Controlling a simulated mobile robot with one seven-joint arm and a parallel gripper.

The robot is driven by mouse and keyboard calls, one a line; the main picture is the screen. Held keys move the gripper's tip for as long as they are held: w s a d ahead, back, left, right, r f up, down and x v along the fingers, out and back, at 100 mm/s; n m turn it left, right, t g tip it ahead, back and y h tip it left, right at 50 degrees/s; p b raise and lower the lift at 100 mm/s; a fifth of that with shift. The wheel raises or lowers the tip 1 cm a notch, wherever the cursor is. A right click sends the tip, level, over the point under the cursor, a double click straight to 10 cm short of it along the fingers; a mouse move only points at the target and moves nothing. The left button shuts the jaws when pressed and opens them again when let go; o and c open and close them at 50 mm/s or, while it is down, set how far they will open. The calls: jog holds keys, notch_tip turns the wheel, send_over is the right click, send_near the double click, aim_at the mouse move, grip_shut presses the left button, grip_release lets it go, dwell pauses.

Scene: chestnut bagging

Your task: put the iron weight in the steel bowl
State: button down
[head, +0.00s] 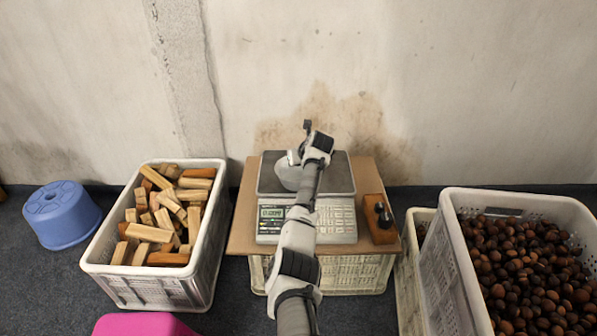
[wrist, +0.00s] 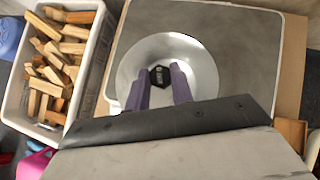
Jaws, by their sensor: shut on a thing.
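The steel bowl (wrist: 200,62) sits on the scale's pan; in the head view the bowl (head: 287,178) is partly hidden behind my arm. My gripper (wrist: 160,74) points down over the bowl, its two purple fingers reaching within the rim's outline. It is shut on the iron weight (wrist: 160,77), a dark hexagonal piece with a pale mark. The weight shows against the bowl's inside; whether it touches the bottom, I cannot tell. In the head view my gripper's fingers and the weight are hidden.
The scale (head: 338,222) stands on a board (head: 242,232) over a crate. A wooden block (head: 380,234) with dark pieces is to its right.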

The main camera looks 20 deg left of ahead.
notch_tip(320, 180, down, 5)
jog(key=shift+r+b, duration=0.15)
jog(key=shift+b, duration=0.25)
jog(key=shift+f, duration=0.55)
jog(key=c, duration=1.2)
grip_release()
jog(key=shift+r, duration=0.25)
jog(key=p+v, duration=0.3)
jog(key=v, duration=0.9)
jog(key=shift+r, duration=0.3)
